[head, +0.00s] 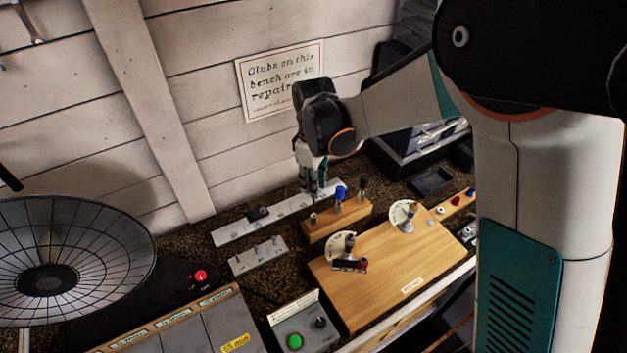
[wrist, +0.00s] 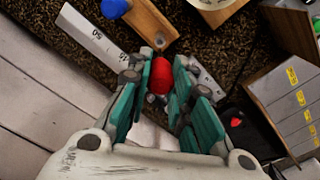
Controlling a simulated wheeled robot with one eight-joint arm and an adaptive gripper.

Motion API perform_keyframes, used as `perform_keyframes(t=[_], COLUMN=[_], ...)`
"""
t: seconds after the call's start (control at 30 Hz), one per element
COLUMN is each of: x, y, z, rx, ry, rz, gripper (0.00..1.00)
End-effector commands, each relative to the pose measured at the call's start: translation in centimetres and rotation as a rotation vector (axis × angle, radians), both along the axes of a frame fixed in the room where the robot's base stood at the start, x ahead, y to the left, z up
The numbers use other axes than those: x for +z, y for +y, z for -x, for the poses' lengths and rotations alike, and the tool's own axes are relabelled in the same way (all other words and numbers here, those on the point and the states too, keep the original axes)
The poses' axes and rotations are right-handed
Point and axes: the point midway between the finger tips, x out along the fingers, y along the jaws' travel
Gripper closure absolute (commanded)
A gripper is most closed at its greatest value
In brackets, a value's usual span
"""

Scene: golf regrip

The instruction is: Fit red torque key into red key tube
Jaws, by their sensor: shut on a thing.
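My gripper (head: 314,190) points down above the left end of a wooden key block (head: 330,228). In the wrist view the teal fingers of my gripper (wrist: 160,90) are shut on the red torque key (wrist: 160,76), whose rounded red handle shows between them. The handle's lower part and the shaft are hidden. A small round metal opening (wrist: 160,41), apparently the red key tube, shows at the block's near end, just past the red handle. In the head view the red key is hidden by the fingers. I cannot tell whether its tip touches the tube.
A blue-handled key (head: 340,193) and a black-handled key (head: 362,184) stand upright in the same block. A pale marked rail (head: 235,234) lies behind it. A wooden board with dials (head: 375,285) is in front. The wall stands close behind.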

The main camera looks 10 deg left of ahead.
Motion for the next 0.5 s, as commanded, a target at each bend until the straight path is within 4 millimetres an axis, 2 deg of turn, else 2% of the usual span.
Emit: perform_keyframes(t=[0.03, 0.2, 0.5], x=[-0.8, -2.3, -3.0], y=[0.0, 0.0, 0.0], z=[0.0, 0.0, 0.0], rx=[0.0, 0.0, 0.0], ry=[0.0, 0.0, 0.0], rz=[0.0, 0.0, 0.0], gripper=[1.0, 1.0, 1.0])
